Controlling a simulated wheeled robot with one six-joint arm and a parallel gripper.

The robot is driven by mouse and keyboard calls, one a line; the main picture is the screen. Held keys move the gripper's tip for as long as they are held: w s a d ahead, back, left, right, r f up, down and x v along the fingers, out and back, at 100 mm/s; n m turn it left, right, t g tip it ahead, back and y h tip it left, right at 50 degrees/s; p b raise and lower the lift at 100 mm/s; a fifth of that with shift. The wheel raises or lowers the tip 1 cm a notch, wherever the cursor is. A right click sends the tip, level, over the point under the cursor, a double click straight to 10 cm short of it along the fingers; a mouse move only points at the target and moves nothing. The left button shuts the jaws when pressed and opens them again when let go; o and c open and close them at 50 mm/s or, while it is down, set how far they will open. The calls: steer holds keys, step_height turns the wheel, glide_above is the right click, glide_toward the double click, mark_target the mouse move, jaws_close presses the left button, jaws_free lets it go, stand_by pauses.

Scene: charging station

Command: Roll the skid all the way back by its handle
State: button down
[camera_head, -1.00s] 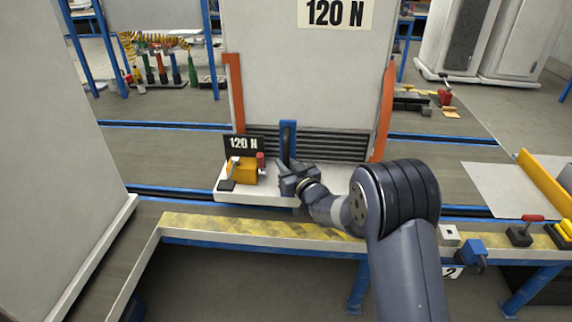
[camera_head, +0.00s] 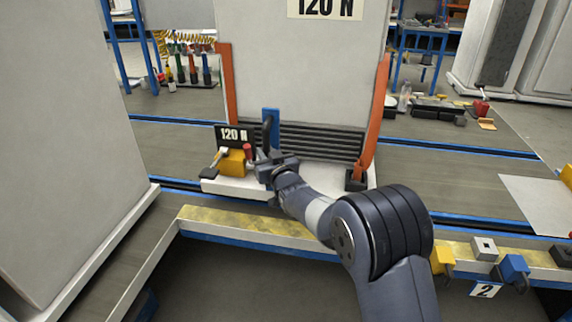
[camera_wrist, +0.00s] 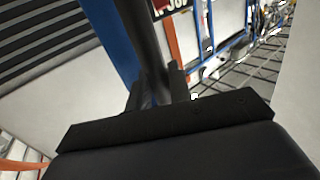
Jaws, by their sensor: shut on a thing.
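The skid (camera_head: 310,185) is a low white platform carrying a tall grey cabinet (camera_head: 310,80) labelled 120 N, with orange posts at its sides. A blue upright (camera_head: 270,116) with a dark bar handle (camera_wrist: 147,40) stands at its front. My gripper (camera_head: 272,168) is at the handle, low in front of the cabinet. In the wrist view the handle runs down between the fingers (camera_wrist: 158,90), which are shut on it. The lower end of the handle is hidden by my gripper.
A yellow clamp (camera_head: 232,162) and a 120 N sign (camera_head: 235,137) sit on the skid's left front. A grey cabinet (camera_head: 60,130) stands close on the left. A yellow-topped ledge (camera_head: 260,229) runs in front, with blue and yellow blocks at right. Blue-edged rails cross the floor.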

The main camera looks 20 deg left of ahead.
steer(key=shift+s+a+r+b, duration=0.1)
steer(key=shift+s+a+b, duration=0.1)
steer(key=shift+a, duration=0.45)
steer(key=shift+s+a+b, duration=0.15)
steer(key=shift+a+b, duration=0.05)
steer(key=shift+a, duration=0.4)
steer(key=shift+r, duration=0.1)
steer(key=c, duration=1.3)
jaws_free()
steer(key=shift+a, duration=0.2)
steer(key=shift+c, duration=0.2)
steer(key=shift+d, duration=0.1)
steer(key=v, duration=1)
steer(key=shift+s+d, duration=0.3)
